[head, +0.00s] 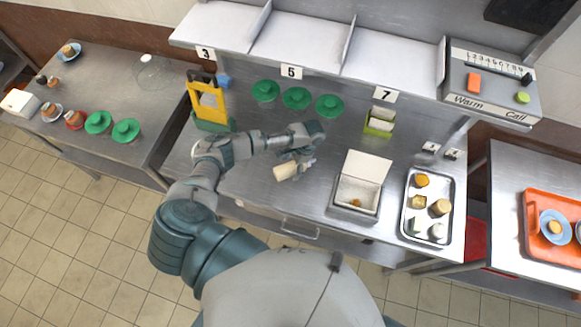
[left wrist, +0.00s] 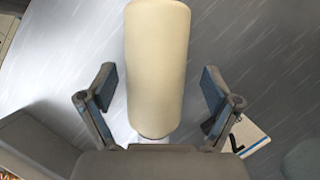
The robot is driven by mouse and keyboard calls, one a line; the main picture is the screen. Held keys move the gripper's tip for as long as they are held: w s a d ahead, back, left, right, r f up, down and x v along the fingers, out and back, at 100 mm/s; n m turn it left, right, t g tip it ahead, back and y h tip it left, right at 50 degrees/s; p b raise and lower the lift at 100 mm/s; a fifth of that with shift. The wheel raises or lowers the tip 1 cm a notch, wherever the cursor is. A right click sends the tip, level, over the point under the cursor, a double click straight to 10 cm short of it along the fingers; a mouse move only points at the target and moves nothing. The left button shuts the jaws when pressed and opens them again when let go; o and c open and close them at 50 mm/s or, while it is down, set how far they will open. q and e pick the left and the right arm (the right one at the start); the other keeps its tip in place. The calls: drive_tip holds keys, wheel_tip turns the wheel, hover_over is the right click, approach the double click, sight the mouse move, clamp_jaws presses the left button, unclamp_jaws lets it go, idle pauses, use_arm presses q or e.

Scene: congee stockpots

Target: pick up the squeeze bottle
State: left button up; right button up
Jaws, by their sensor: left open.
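The squeeze bottle (head: 287,171) is cream coloured and lies near the middle of the steel counter in the head view. In the left wrist view the bottle (left wrist: 157,70) fills the middle of the picture, lengthwise between my finger pads. My left gripper (head: 298,160) is at the bottle's right end in the head view. In the left wrist view the gripper (left wrist: 162,90) is open, with a finger on each side of the bottle and a visible gap on both sides. The bottle's far end is cut off there. My right gripper does not show.
Green lids (head: 296,98) lie behind the arm. A yellow caddy (head: 207,102) stands left. An open white box (head: 358,190) and a metal tray (head: 404,222) with several items stand right. The counter front, left of the box, is clear.

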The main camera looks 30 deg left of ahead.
use_arm(q)
drive_tip(key=shift+s+f, duration=0.1)
drive_tip(key=shift+f, duration=0.3)
drive_tip(key=shift+d+r, duration=0.1)
drive_tip(key=shift+d, duration=0.05)
drive_tip(key=shift+c, duration=0.9)
drive_tip(key=shift+d, duration=0.15)
drive_tip(key=c, duration=0.7)
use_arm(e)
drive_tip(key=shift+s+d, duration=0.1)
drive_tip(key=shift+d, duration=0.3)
use_arm(q)
drive_tip(key=shift+a+r, duration=0.1)
drive_tip(key=shift+a, duration=0.1)
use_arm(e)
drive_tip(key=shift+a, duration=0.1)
